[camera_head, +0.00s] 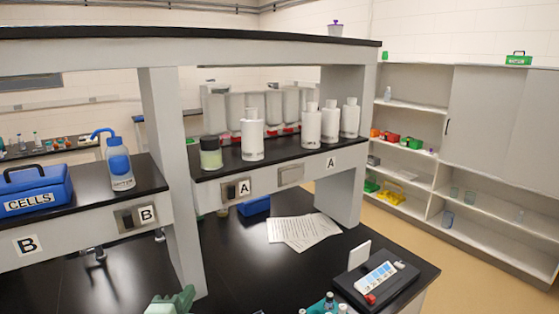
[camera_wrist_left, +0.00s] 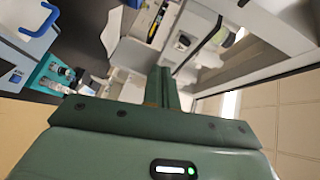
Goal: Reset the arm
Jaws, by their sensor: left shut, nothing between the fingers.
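My left gripper (camera_head: 176,301) shows as a green shape at the bottom edge of the head view, over the black bench; most of it is cut off. In the left wrist view my left gripper (camera_wrist_left: 162,85) has its green fingers together with nothing between them. It touches no object that I can see. My right gripper is not in view.
The black bench (camera_head: 250,275) holds papers (camera_head: 303,230) and a black device (camera_head: 376,282) at right. Small bottles (camera_head: 328,303) stand at the bottom edge. The raised shelf holds a blue CELLS case (camera_head: 35,192), a wash bottle (camera_head: 119,165) and white bottles (camera_head: 252,138). A tap (camera_head: 94,255) hangs below.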

